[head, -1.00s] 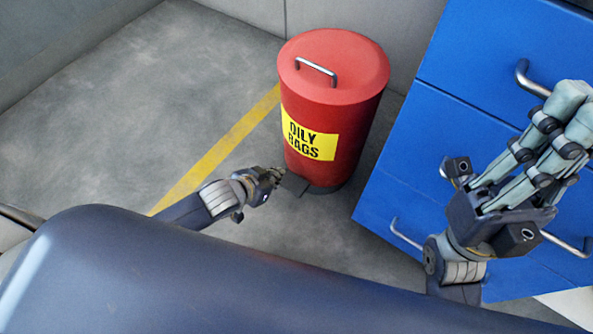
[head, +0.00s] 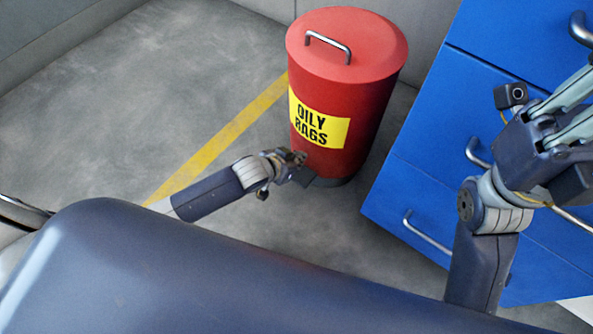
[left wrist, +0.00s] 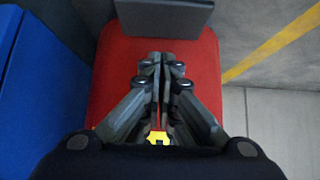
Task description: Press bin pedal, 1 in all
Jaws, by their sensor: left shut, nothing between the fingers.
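A red bin (head: 372,105) with a yellow OILY RAGS label (head: 318,124) stands upright on the floor. Its lid (head: 370,40) with a metal handle is down. The dark grey pedal (head: 304,178) juts from the bin's foot, partly hidden in the head view. It shows as a flat plate (left wrist: 165,18) at the top of the left wrist view. My left gripper (head: 298,157) is shut and empty, close to the bin's lower front, by the pedal. Contact cannot be told. In the left wrist view the closed fingers (left wrist: 162,62) lie against the red background of the bin.
A blue drawer cabinet (head: 425,190) with metal handles stands right of the bin. My right gripper (head: 570,105) is in front of it, with its fingertips cut off by the frame edge. A yellow floor line (head: 215,142) runs left of the bin. The floor left is clear.

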